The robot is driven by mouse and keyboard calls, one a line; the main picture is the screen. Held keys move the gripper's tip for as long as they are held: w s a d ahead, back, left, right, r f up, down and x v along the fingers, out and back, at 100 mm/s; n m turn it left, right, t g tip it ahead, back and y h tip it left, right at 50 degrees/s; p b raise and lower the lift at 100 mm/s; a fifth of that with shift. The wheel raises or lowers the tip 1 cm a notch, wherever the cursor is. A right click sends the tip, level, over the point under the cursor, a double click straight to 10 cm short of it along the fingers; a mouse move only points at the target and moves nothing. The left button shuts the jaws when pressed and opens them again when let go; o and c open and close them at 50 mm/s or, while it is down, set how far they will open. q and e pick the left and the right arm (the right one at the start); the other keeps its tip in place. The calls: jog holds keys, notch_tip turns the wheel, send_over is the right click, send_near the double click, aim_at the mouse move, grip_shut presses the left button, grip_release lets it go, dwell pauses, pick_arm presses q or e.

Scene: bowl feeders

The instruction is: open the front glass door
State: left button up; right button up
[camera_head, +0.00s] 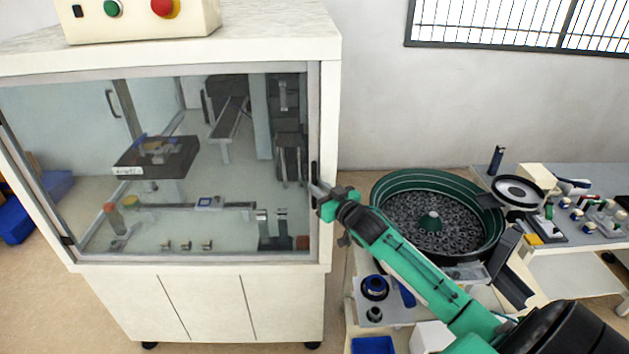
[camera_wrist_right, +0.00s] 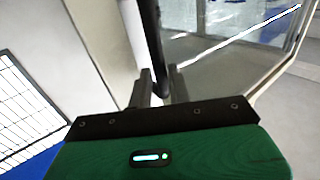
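The front glass door (camera_head: 190,225) is a large clear pane in a grey metal frame on the white cabinet. It looks closed, flush with the cabinet front. Its dark upright handle (camera_head: 314,172) is on the door's right edge; in the right wrist view the handle (camera_wrist_right: 150,38) runs down between my fingers. My right gripper (camera_head: 318,190) is at the lower part of the handle, and in the right wrist view its fingers (camera_wrist_right: 160,88) sit on both sides of the bar, seemingly closed on it. The exact contact is partly hidden. My left gripper is not in view.
A green bowl feeder (camera_head: 385,190) full of dark parts stands right of the cabinet, under my right arm. A control box (camera_head: 135,22) with buttons sits on the cabinet top. A grey table (camera_head: 560,250) with small parts is at the right. The floor before the cabinet looks clear.

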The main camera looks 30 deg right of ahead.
jog(key=shift+w, duration=1.3)
grip_shut()
jog(key=shift+s+a, duration=0.1)
